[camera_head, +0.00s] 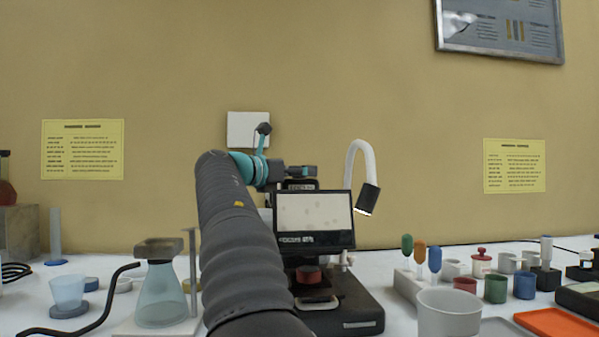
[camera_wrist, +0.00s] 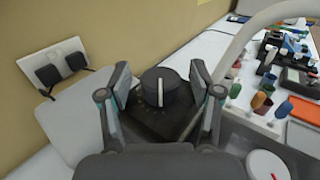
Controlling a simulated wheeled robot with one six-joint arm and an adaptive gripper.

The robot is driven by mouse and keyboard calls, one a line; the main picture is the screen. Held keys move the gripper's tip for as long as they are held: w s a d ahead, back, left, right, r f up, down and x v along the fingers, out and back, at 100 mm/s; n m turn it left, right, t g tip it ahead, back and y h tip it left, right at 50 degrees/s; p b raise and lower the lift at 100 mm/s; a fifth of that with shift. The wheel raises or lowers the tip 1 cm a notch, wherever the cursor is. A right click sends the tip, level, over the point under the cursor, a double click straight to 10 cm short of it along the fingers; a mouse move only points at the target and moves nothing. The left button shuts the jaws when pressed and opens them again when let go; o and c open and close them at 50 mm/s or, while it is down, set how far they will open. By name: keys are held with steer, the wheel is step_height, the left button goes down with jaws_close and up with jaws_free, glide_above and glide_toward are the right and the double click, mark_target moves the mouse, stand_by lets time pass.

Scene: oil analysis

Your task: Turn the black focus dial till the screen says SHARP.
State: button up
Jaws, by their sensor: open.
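The black focus dial (camera_wrist: 160,87) shows in the wrist view, round with a white pointer line that stands nearly upright in the picture. It sits on a dark housing with small marks around it. My gripper (camera_wrist: 160,76) is open, one finger on each side of the dial; I cannot tell if either touches it. The screen (camera_head: 313,217) in the head view is lit, with a pale, spotted picture and a dark strip of small text at its bottom that I cannot read surely. The dial is not clear in the head view.
A white curved lamp (camera_head: 368,195) stands right of the screen. A glass flask (camera_head: 161,297) is at the left, and a white pot (camera_head: 449,312) at the front right. Colored cups and droppers crowd the right side.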

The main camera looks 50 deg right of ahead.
steer(key=c, duration=1.2)
steer(key=shift+o, duration=0.2)
steer(key=shift+w+d+r+m+g+p, duration=0.1)
steer(key=shift+r+m+g+p, duration=0.25)
steer(key=shift+g+p, duration=0.45)
steer(key=shift+f+m+g+y+p, duration=0.15)
steer(key=shift+m+g+y, duration=0.05)
steer(key=shift+m+g, duration=0.4)
steer(key=shift+f+m+g+y+p, duration=0.1)
steer(key=shift+m+g+y+p, duration=0.1)
steer(key=shift+m+g, duration=0.4)
steer(key=shift+g, duration=0.3)
steer(key=o, duration=1.2)
steer(key=shift+c, duration=0.2)
steer(key=v, duration=1.2)
